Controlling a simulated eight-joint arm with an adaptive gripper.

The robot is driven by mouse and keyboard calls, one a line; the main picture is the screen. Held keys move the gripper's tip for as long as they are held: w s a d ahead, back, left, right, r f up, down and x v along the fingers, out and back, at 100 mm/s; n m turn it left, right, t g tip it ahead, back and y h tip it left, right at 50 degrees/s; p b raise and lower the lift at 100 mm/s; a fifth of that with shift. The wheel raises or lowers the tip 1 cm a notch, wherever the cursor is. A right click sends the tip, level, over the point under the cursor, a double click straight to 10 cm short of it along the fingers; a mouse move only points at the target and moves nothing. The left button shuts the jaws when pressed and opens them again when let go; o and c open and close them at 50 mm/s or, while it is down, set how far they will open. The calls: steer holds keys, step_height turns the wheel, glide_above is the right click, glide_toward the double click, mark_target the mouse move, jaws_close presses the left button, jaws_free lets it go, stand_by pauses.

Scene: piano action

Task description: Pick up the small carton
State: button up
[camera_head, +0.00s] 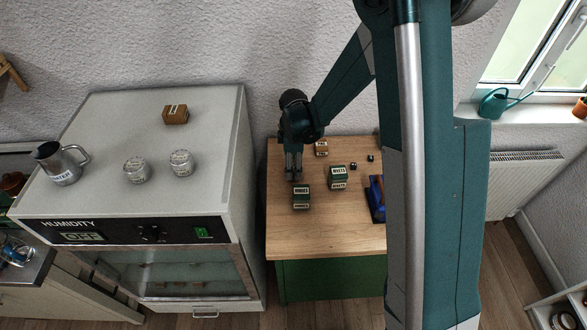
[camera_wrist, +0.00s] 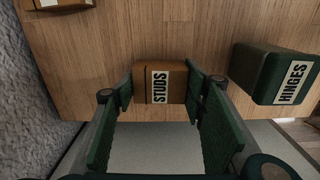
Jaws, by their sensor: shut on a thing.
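A small brown carton (camera_wrist: 160,84) with a white label reading STUDS sits between the finger pads in the wrist view. My gripper (camera_wrist: 160,92) is shut on it, one finger at each side. In the head view my gripper (camera_head: 293,175) points down over the left part of the wooden worktop, and I cannot make out the carton there. Whether the carton touches the worktop is not clear. Another brown carton (camera_head: 321,148) stands behind and to the right; it shows partly at the wrist view's top left (camera_wrist: 55,4).
A green HINGES tin (camera_head: 301,197) stands close in front of my gripper, also in the wrist view (camera_wrist: 272,75). Another green tin (camera_head: 338,178) and a blue object (camera_head: 376,198) are to the right. The humidity cabinet (camera_head: 215,118) rises at left. The worktop's front (camera_head: 320,237) is clear.

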steer(key=shift+r, duration=4.45)
steer(key=shift+r, duration=0.1)
steer(key=shift+r, duration=0.5)
step_height(320, 180, up, 32)
steer(key=s+a+p, duration=0.2)
steer(key=a, duration=2.7)
steer(key=s+a, duration=0.4)
steer(key=a, duration=0.5)
steer(key=s+a, duration=0.4)
steer(key=a, duration=0.5)
steer(key=shift+a+f, duration=0.15)
steer(key=shift+f, duration=1.1)
steer(key=shift+a+f, duration=0.15)
steer(key=shift+f, duration=1.05)
steer(key=shift+f, duration=0.1)
